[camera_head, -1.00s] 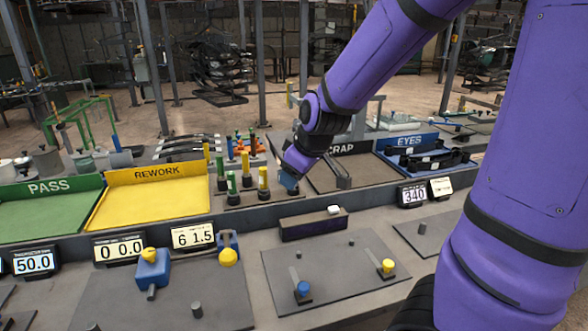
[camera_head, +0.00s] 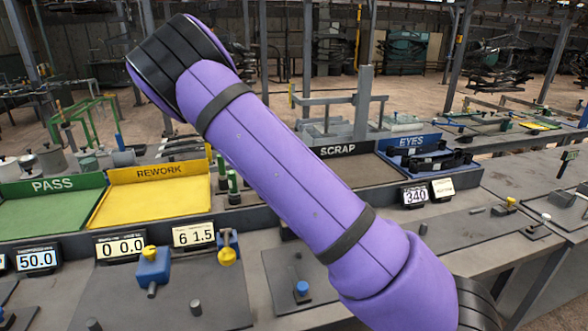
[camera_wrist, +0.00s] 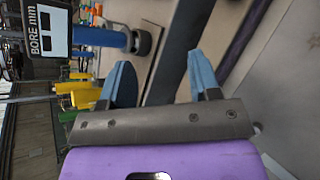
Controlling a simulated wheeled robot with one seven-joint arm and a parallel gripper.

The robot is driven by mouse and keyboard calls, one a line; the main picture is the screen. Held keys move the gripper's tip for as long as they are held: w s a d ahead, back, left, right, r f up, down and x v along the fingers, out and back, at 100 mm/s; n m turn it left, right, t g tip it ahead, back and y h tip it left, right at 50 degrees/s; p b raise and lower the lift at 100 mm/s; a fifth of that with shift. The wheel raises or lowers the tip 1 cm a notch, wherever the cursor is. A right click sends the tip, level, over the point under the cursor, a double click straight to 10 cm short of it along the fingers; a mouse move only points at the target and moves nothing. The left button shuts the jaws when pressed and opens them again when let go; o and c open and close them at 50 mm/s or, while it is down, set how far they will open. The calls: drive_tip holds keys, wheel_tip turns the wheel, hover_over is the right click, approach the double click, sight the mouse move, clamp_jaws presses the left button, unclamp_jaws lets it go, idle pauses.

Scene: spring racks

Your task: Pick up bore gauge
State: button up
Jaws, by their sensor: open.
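In the wrist view, a sign reading "BORE mm" (camera_wrist: 48,30) stands at the upper left. Beside it lies a blue cylinder (camera_wrist: 108,37) with a dark round end; I cannot tell for certain whether this is the bore gauge. My gripper (camera_wrist: 163,75) is open, with its two blue fingers apart and nothing between them. The cylinder is beyond the left finger and apart from it. In the head view my arm crosses the middle and hides the gripper.
Green handles (camera_head: 233,182) stand upright beside my arm. Blue fixtures with yellow knobs (camera_head: 152,268) stand on a grey plate at the front.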

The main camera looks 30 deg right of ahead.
drive_tip(key=w+d+n+t, duration=0.1)
drive_tip(key=w+n+t, duration=0.1)
drive_tip(key=w+n, duration=0.2)
drive_tip(key=w+d+r+n+t, duration=0.1)
drive_tip(key=w+n+t, duration=0.1)
drive_tip(key=w+n, duration=0.2)
drive_tip(key=w+d+r+n+t, duration=0.1)
drive_tip(key=w+d+n+t, duration=0.1)
drive_tip(key=w+n, duration=0.2)
drive_tip(key=shift+w+d+r+t+h, duration=0.1)
drive_tip(key=shift+w+t+h, duration=0.05)
drive_tip(key=shift+w, duration=0.3)
drive_tip(key=shift+w+r+t+h, duration=0.1)
drive_tip(key=shift+w+t+h, duration=0.05)
drive_tip(key=shift+w, duration=0.3)
drive_tip(key=c, duration=0.9)
